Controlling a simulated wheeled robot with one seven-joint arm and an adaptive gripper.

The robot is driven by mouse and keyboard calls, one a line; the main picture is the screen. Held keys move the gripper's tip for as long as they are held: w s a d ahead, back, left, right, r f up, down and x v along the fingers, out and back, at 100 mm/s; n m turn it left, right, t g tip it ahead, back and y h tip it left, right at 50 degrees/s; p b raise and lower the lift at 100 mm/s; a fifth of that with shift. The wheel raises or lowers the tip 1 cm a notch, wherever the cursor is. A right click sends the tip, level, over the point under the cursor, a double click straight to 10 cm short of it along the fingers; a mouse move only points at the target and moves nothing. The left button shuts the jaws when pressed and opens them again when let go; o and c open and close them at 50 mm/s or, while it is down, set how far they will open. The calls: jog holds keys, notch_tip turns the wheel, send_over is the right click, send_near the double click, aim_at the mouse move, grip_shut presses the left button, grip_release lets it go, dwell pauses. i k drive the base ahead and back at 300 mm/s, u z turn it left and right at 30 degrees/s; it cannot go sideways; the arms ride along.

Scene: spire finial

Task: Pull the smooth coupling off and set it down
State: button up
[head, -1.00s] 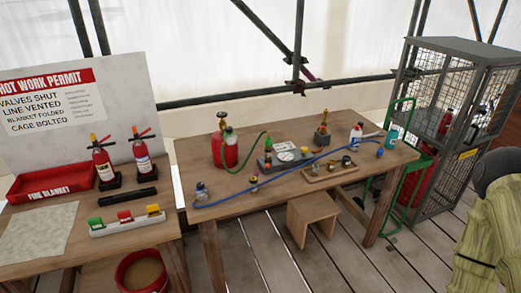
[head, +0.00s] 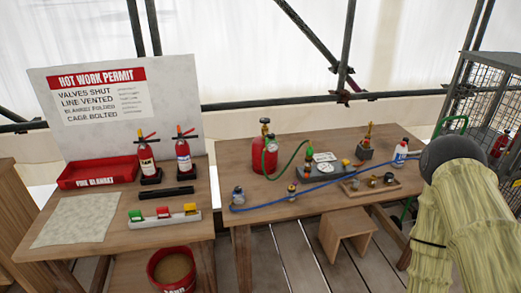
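The workbench (head: 228,168) carries a red gas cylinder (head: 259,157), a green hose (head: 297,155) and a blue hose (head: 322,188). A small grey fitting (head: 238,196) stands at the left end of the blue hose. A small brass-coloured fitting (head: 292,191) stands beside the blue hose. Several small fittings sit on a wooden tray (head: 357,195). All are too small to tell which one is the smooth coupling. My gripper is not in view; what seems to be my sleeved arm fills the lower right.
A grey gauge plate (head: 312,179), a brass-topped piece (head: 367,142) and a white bottle (head: 400,153) also stand on the bench. A wooden stool (head: 348,222) is in front. The left table holds extinguishers (head: 183,156) and a red tray (head: 75,177). A wire cage (head: 490,100) stands right.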

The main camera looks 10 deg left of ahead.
aim_at(309, 150)
jog(key=u, duration=0.7)
jog(key=i, duration=0.9)
